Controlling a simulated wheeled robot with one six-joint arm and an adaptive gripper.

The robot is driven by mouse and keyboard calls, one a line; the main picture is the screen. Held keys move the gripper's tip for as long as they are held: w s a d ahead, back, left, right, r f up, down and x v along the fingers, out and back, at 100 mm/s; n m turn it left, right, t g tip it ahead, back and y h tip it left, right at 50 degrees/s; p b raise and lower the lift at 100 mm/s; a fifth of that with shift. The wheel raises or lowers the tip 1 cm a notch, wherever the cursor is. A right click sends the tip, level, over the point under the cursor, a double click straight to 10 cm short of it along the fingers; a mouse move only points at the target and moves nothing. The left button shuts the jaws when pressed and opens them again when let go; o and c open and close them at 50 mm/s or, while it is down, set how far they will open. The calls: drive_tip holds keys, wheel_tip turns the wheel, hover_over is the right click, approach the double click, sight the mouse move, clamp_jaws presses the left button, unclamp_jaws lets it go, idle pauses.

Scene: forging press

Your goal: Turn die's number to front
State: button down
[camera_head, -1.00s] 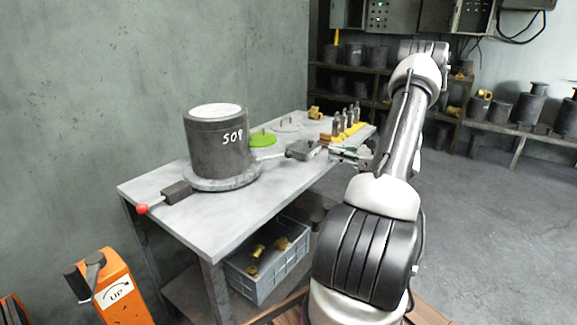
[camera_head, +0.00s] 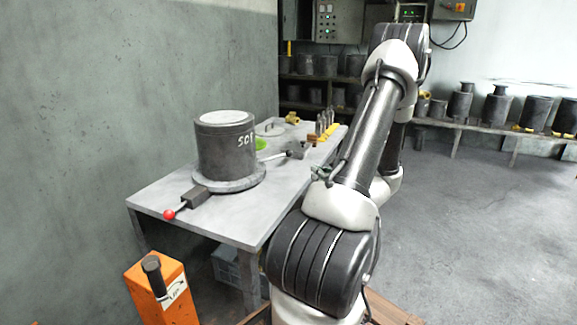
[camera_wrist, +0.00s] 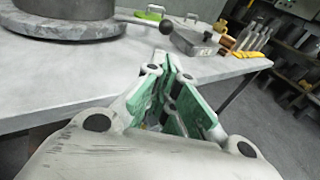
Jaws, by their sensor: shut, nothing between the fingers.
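The die (camera_head: 224,148) is a dark grey cylinder with a lighter top, standing upright on a round turntable plate (camera_head: 240,184) on the grey table. White characters (camera_head: 245,141) are painted on its right side and are partly turned out of view. In the wrist view the die's lower edge (camera_wrist: 66,8) and the turntable (camera_wrist: 70,30) show at the upper left. My gripper (camera_wrist: 172,62) is shut and empty, beside the table's right edge and apart from the die. In the head view my arm largely hides it.
The table (camera_head: 160,192) is clear around its front. An orange device (camera_head: 165,290) stands at the front left. Open floor lies to the right.

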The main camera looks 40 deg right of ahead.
drive_tip(key=x, duration=1.3)
drive_tip(key=shift+w+d+r, duration=0.1)
drive_tip(key=shift+d+r, duration=0.1)
drive_tip(key=shift+r, duration=0.15)
drive_tip(key=shift+w+d+r, duration=0.1)
drive_tip(key=shift+w, duration=0.3)
drive_tip(key=shift+n+y, duration=0.8)
drive_tip(key=shift+y, duration=0.1)
drive_tip(key=w+d, duration=0.1)
drive_tip(key=w, duration=0.1)
drive_tip(key=w+d, duration=0.2)
drive_tip(key=w, duration=0.1)
drive_tip(key=shift+w, duration=0.35)
